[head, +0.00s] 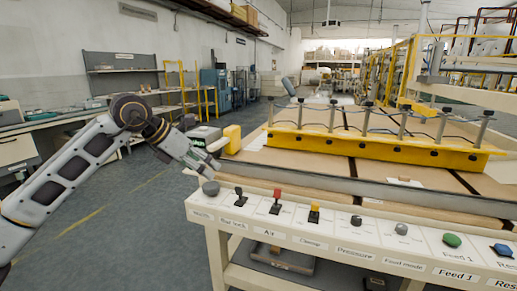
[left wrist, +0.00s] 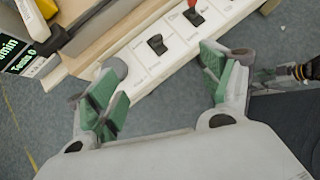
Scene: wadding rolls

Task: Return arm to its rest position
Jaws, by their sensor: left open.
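My left arm reaches in from the left in the head view. Its left gripper (head: 208,167) is open and empty, close to the left end of the machine's control panel (head: 345,228). In the left wrist view the left gripper's green-padded fingers (left wrist: 160,82) are spread wide with nothing between them. Beyond them lie a black switch (left wrist: 157,45) and a red switch (left wrist: 193,14). A grey knob (left wrist: 116,68) lies beside the left finger in that view; whether they touch I cannot tell. My right gripper is not in view.
The panel carries a black lever (head: 238,196), a red lever (head: 277,198), a yellow lever (head: 315,212), a green button (head: 452,240) and a blue button (head: 503,250). A yellow bar (head: 380,152) spans the machine bed behind. The grey floor (head: 130,225) at left is open.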

